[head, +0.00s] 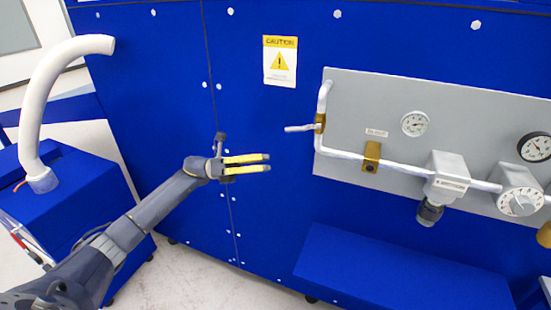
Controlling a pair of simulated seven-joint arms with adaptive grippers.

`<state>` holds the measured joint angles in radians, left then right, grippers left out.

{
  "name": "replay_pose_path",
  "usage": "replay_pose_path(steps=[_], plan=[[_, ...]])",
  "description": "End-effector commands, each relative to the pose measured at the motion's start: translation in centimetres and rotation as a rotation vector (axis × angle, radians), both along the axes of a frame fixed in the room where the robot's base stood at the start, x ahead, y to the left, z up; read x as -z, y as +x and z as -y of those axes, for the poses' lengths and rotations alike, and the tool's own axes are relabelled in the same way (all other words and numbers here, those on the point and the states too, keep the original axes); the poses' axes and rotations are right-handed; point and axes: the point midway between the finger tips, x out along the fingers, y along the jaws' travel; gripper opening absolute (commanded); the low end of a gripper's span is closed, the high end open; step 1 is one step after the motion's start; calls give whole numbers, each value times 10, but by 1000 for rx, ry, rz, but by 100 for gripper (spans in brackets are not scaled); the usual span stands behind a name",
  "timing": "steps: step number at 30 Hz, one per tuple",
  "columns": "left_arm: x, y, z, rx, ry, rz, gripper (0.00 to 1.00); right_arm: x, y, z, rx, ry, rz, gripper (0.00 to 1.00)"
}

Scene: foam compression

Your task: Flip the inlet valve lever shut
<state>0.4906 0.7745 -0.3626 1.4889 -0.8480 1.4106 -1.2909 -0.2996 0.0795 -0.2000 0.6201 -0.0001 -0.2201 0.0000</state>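The inlet valve lever (300,128) is a short pale handle that sticks out to the left from a brass valve body (320,122) on the white pipe at the panel's left edge. It lies roughly level, across the upright stretch of pipe. My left gripper (268,163) is to the left of the lever and a little below it in the picture, apart from it. Its two yellow-padded fingers point right with a gap between them, and nothing is held. My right gripper is not in the head view.
The grey panel (465,115) carries gauges, a regulator (446,178) and a dial (520,200). A blue ledge (400,275) juts out below. A blue cabinet (75,205) with a thick white hose (45,100) stands at left. The blue wall around my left gripper is mostly flat.

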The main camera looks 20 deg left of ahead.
Motion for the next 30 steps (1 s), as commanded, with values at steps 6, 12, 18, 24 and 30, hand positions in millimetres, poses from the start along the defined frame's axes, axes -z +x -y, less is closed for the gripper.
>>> replay_pose_path(steps=[6, 12, 18, 24, 30], plan=[[7, -2, -15, -1, 1, 1, 0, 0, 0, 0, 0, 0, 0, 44], [8, -3, -18, 0, 0, 1, 0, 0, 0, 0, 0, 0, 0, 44], [8, -3, -18, 0, 0, 1, 0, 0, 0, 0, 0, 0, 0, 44], [10, -2, -18, -3, -2, -5, 0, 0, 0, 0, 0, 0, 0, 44], [56, 23, -21, -99, -82, -173, 0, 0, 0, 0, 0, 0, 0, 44]])
